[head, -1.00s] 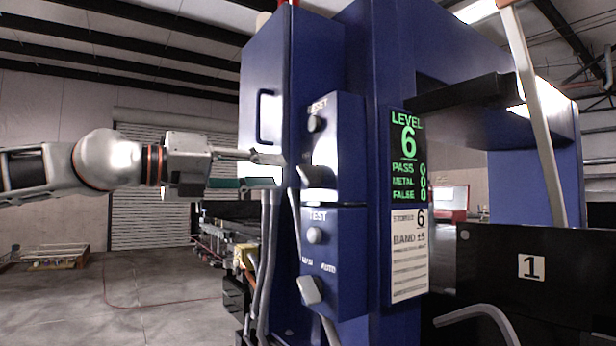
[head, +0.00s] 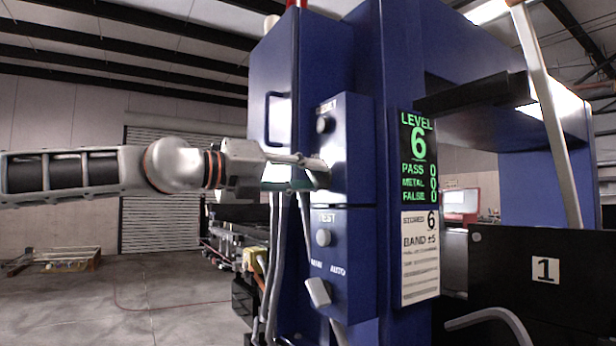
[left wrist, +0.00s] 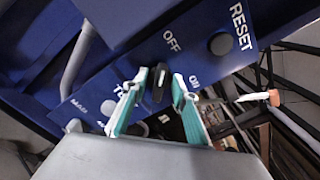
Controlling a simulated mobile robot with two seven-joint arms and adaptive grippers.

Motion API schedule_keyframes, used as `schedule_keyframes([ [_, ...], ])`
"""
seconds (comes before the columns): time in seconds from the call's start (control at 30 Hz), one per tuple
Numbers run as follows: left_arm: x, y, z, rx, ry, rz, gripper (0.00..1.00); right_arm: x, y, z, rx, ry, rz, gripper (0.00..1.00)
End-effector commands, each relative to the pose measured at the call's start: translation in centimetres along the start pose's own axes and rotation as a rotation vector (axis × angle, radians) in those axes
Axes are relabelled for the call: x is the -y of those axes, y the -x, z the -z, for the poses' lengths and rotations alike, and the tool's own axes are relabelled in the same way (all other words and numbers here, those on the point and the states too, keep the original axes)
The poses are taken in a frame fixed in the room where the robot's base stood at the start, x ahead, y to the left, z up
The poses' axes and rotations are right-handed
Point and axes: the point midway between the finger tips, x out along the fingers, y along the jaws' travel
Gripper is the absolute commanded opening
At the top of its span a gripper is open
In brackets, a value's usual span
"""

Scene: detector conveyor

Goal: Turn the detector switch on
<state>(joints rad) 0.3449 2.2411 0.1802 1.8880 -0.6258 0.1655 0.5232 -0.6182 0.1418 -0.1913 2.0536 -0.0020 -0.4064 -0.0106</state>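The detector switch (left wrist: 159,84) shows in the left wrist view as a dark handle on the blue panel, between the labels OFF and ON. My left gripper (left wrist: 160,76) has its two teal-padded fingers apart, one on each side of the handle. A gap seems to show between handle and fingers; contact cannot be told. In the head view my left gripper (head: 321,172) is at the upper blue control box (head: 348,150), below the RESET button (head: 323,125), and covers the switch. My right gripper is not in view.
Below are a TEST button (head: 323,237) and a MAN/AUTO selector (head: 318,292). A display (head: 418,157) reads LEVEL 6, with a paper sheet (head: 419,258) under it. Grey cables (head: 275,270) hang beside the box. Open floor lies at the left.

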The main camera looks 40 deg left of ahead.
Motion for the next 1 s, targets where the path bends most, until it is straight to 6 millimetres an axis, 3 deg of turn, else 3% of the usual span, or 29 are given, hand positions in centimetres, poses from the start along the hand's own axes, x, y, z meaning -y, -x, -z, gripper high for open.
schedule_keyframes([
  [0.07,0.0,0.0,0.0,0.0,0.0,0.0,0.25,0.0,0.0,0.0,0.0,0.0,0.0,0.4],
  [0.17,0.0,0.0,0.0,0.0,0.0,0.0,0.0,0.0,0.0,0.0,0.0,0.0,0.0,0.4],
  [0.63,-0.1,-0.1,0.1,-0.001,-0.053,-0.001,0.0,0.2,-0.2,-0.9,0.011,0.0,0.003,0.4],
  [1.0,-0.3,-0.3,0.3,-0.003,-0.325,-0.003,0.0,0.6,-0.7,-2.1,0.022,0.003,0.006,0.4],
])
